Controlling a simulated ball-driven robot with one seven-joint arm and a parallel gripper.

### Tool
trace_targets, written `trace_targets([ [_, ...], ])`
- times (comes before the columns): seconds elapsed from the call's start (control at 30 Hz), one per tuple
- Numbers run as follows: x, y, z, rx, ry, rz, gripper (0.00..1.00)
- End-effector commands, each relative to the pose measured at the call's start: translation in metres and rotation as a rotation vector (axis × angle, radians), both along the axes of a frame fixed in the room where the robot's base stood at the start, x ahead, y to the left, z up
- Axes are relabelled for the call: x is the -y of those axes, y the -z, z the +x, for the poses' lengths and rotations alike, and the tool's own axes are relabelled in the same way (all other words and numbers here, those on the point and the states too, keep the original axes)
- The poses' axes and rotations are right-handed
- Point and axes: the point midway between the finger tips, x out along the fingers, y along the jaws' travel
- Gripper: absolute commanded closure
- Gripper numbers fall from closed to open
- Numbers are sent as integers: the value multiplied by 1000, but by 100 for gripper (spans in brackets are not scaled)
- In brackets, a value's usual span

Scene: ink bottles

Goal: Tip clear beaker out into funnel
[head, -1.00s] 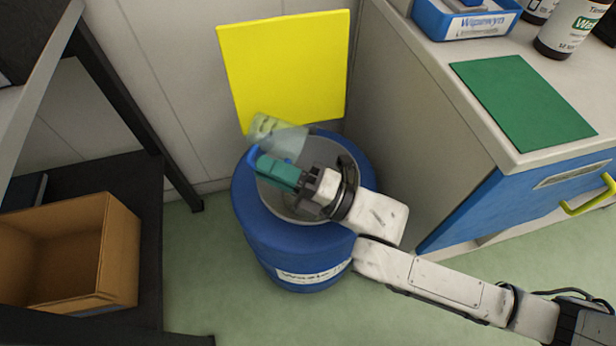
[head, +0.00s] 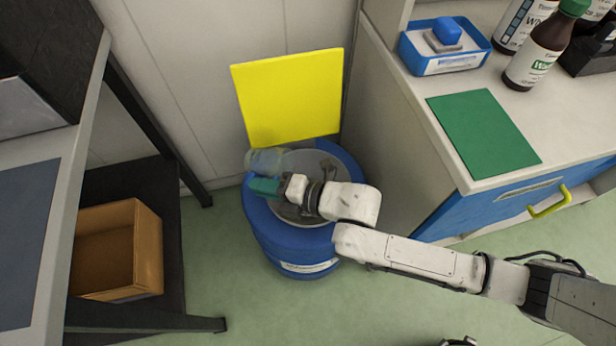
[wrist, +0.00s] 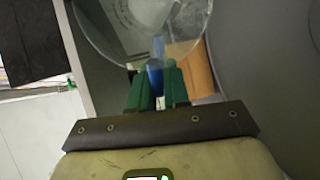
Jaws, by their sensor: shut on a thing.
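The clear beaker (head: 265,160) is in my gripper (head: 258,185), above the back left rim of the blue drum (head: 275,247). It is tilted well over, close to lying on its side. In the wrist view, my green fingers (wrist: 158,88) are shut on a blue part of the beaker, and its clear round body (wrist: 115,30) fills the top. The grey funnel (head: 310,160) sits in the drum's top, partly hidden by my gripper and arm. I cannot tell whether anything is left in the beaker.
A yellow panel (head: 290,98) stands behind the drum. A counter with a green mat (head: 482,130), a blue tray (head: 445,62) and brown bottles (head: 535,62) is at right. A cardboard box (head: 145,250) sits on a dark shelf at left.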

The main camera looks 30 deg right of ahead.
Motion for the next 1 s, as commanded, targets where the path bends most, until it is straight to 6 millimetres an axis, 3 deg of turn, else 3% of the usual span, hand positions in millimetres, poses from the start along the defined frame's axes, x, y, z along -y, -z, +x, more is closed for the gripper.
trace_targets([
  [0.1,-2,-8,1,-30,-1,-26,100],
  [1.0,-6,-24,3,-276,-7,-225,100],
])
